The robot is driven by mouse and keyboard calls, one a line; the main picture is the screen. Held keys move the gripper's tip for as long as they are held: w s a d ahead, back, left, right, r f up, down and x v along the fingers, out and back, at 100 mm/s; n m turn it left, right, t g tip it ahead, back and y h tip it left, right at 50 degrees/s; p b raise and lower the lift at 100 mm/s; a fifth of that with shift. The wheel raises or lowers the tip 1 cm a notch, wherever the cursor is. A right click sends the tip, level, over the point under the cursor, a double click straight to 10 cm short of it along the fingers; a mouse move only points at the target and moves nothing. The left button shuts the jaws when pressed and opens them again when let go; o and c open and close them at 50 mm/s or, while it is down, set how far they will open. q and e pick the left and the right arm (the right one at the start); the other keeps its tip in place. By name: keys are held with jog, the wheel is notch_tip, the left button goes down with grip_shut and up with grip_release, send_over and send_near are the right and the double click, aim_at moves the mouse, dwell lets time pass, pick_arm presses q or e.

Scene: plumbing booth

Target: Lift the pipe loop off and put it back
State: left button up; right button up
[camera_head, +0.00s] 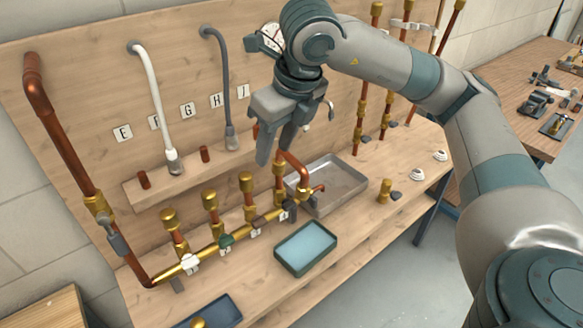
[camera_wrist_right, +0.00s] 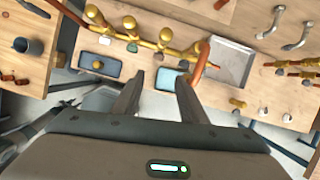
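The copper pipe loop (camera_head: 297,167) stands at the right end of the brass manifold (camera_head: 238,234) in the head view, partly hidden behind my right gripper. In the right wrist view the loop (camera_wrist_right: 201,64) is a curved copper pipe beside the right-hand fingertip. My right gripper (camera_head: 274,156) points down, its two fingers apart, just above and to the left of the loop's visible bend. In the wrist view the space between its fingers (camera_wrist_right: 157,86) holds nothing. I cannot tell whether a finger touches the loop. My left gripper is not in view.
A grey metal tray (camera_head: 352,190) stands right behind the loop. A green-rimmed tray with a blue inside (camera_head: 306,249) lies in front of the manifold. A dark blue tray (camera_head: 215,312) is at the lower left. White and grey hoses (camera_head: 154,95) hang on the back board.

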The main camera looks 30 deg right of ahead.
jog(key=d+r+m+h, duration=0.1)
jog(key=d+r+h, duration=0.1)
jog(key=d, duration=0.4)
jog(key=shift+w+r+m+t+h, duration=0.3)
jog(key=shift+r, duration=0.3)
send_near(293, 158)
jog(key=shift+f, duration=0.7)
jog(key=p+x, duration=0.1)
jog(key=x, duration=0.1)
jog(key=p+x, duration=0.1)
jog(key=x, duration=0.1)
jog(key=shift+w+d+r, duration=0.1)
jog(key=shift+w+r, duration=0.1)
jog(key=shift+w+f, duration=0.2)
jog(key=shift+f, duration=0.25)
jog(key=shift+p, duration=0.3)
